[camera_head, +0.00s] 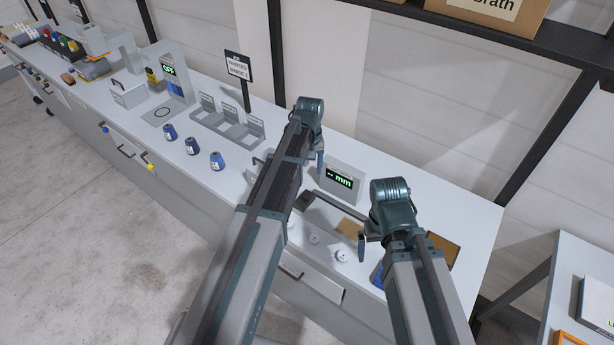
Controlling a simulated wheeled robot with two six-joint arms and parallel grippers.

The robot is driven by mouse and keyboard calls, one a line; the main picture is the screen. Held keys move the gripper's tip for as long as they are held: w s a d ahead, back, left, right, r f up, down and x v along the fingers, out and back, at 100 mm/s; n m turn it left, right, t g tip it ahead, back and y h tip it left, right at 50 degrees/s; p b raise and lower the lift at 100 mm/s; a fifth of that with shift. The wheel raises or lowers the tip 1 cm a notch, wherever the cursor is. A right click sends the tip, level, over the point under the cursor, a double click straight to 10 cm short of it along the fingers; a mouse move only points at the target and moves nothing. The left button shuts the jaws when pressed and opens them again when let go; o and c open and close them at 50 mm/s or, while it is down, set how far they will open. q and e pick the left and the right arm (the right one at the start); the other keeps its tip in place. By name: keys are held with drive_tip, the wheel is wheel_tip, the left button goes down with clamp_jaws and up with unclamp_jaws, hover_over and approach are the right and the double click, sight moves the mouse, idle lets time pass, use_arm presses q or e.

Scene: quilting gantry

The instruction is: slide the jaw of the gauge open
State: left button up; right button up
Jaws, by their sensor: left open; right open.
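The gauge (339,181) is a light grey box with a green display reading "-- mm", on the bench at centre right. A dark rail (336,205) runs in front of it. The sliding jaw is small and partly hidden, and I cannot tell its position. My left gripper (319,164) is open and empty, just left of the display, apparently above the bench. My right gripper (362,247) is open and empty, to the right of and nearer than the gauge. Its wrist hides part of the bench behind it.
A brown tray (443,249) is partly behind my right arm. Blue cone-like pieces (193,146), grey stands (230,122) and a sign (238,66) are to the left. The bench's right end is clear.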

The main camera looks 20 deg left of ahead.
sight(307, 194)
use_arm(q)
drive_tip(key=f+b, duration=0.4)
drive_tip(key=w+f+b, duration=0.1)
drive_tip(key=f+b, duration=0.4)
drive_tip(key=a+f+b, duration=0.1)
drive_tip(key=f+b, duration=0.3)
drive_tip(key=b, duration=0.1)
drive_tip(key=shift+w+f, duration=0.15)
drive_tip(key=shift+f, duration=0.1)
use_arm(e)
drive_tip(key=f, duration=1.3)
drive_tip(key=shift+w+a+f, duration=0.15)
drive_tip(key=shift+w+f, duration=0.05)
drive_tip(key=shift+f, duration=0.1)
use_arm(q)
clamp_jaws()
